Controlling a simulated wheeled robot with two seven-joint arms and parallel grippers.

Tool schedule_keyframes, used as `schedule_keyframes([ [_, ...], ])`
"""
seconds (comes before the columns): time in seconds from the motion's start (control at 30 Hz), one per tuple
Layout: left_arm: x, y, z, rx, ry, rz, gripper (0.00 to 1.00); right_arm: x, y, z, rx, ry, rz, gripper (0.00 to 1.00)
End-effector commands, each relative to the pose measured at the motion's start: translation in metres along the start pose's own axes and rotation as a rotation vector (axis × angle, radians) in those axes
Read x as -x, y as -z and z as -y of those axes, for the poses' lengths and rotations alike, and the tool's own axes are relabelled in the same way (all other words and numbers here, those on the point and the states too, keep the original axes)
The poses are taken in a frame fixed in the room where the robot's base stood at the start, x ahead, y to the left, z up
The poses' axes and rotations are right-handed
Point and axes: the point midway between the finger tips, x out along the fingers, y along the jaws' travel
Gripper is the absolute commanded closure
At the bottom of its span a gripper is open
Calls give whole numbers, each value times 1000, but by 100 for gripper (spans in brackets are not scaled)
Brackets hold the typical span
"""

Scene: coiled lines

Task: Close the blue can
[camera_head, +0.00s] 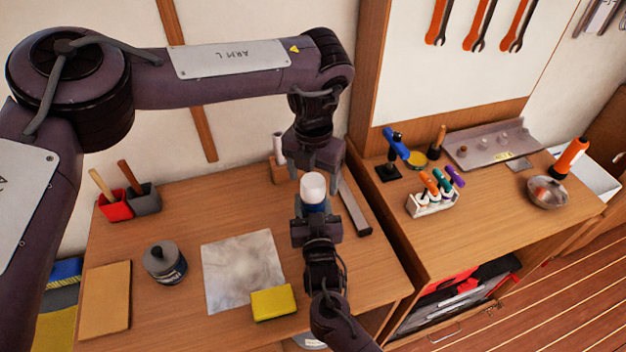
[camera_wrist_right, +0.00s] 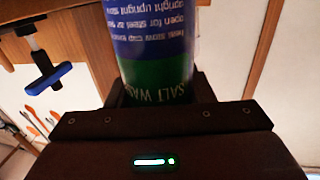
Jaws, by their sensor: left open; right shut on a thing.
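The blue can (camera_head: 314,208) shows in the head view with a white cap or top (camera_head: 313,187) on its upper end. My right gripper (camera_head: 316,226) is shut on the can's lower part and holds it upright above the wooden table. The right wrist view shows the can's blue and green label (camera_wrist_right: 155,50) between the jaws (camera_wrist_right: 160,92). My left gripper (camera_head: 315,162) points down, open, right over the white top. I cannot tell whether its fingers touch the top. The can's upper end is outside the right wrist view.
On the left table (camera_head: 215,325) are a grey sheet (camera_head: 243,270), a yellow sponge (camera_head: 274,303), a dark lidded tin (camera_head: 164,263) and a grey metal bar (camera_head: 354,206). The right bench (camera_head: 470,240) holds a tool rack (camera_head: 433,203) and a metal bowl (camera_head: 546,193).

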Motion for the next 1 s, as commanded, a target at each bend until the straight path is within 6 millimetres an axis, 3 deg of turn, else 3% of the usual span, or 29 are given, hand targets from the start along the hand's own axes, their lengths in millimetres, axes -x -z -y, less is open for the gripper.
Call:
schedule_keyframes([
  [0.4, 85, -1, 0, 0, -3, 3, 28, 0, 1, 0, -1, 0, -1, 93],
  [0.6, 102, 0, 0, 1, -1, 1, 28, 0, 1, 0, -1, 0, -1, 93],
  [0.9, 104, 0, 0, 1, -1, 0, 28, 0, 1, 0, -1, 0, -2, 93],
  [0.93, 104, 0, 0, 1, -1, 0, 28, 0, 1, 0, -1, 0, -2, 50],
  [1.0, 104, 0, 0, 1, -1, 0, 28, 0, 1, 0, -1, 0, -2, 40],
])
